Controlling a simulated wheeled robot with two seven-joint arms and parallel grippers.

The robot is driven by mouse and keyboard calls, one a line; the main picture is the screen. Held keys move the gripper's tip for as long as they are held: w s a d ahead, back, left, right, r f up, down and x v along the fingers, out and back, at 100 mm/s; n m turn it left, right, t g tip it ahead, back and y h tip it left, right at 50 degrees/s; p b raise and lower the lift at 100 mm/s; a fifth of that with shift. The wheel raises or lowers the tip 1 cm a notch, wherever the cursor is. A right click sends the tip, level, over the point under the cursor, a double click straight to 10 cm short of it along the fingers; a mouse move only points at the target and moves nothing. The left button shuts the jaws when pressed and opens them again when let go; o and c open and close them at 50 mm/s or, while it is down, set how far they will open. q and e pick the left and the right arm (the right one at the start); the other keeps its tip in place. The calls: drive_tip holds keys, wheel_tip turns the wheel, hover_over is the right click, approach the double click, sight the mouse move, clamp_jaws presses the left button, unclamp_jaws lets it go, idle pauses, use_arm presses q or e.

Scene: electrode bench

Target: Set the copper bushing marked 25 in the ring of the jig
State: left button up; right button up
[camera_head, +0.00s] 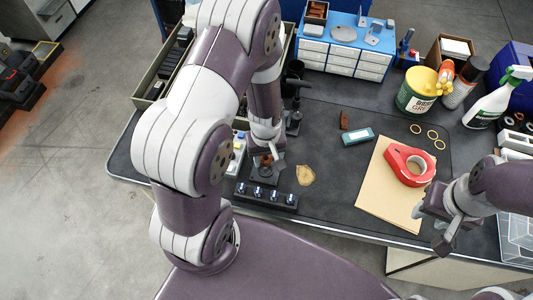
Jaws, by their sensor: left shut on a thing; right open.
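My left gripper (266,161) points down near the front left of the dark bench and is shut on a small copper-brown piece (265,167). Its fingers hide most of this piece, and no number can be read on it. A dark block (262,180) is directly under the gripper; it may be the jig, but its ring cannot be made out. I cannot tell whether the held piece touches it. My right gripper (447,232) is open and empty, over the bench's front right edge.
A black strip with several silver knobs (266,196) lies in front of the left gripper. A tan scrap (306,176) is beside it. Blue drawers (345,58), a green tin (415,95) and a spray bottle (490,100) stand behind.

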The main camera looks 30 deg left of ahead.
sight(266, 166)
use_arm(q)
drive_tip(key=shift+w+f, duration=0.15)
drive_tip(key=shift+f, duration=0.4)
drive_tip(key=shift+s+r, duration=0.25)
drive_tip(key=shift+s, duration=0.05)
use_arm(e)
drive_tip(key=shift+s+f, duration=0.15)
drive_tip(key=shift+f, duration=0.15)
use_arm(q)
drive_tip(key=shift+w, duration=0.15)
use_arm(e)
drive_tip(key=shift+r, duration=0.1)
use_arm(q)
drive_tip(key=shift+s+d, duration=0.15)
drive_tip(key=shift+s, duration=0.1)
use_arm(e)
drive_tip(key=shift+r, duration=0.1)
use_arm(q)
drive_tip(key=shift+f+b, duration=0.85)
drive_tip(key=shift+f, duration=0.6)
use_arm(e)
drive_tip(key=shift+f, duration=1.05)
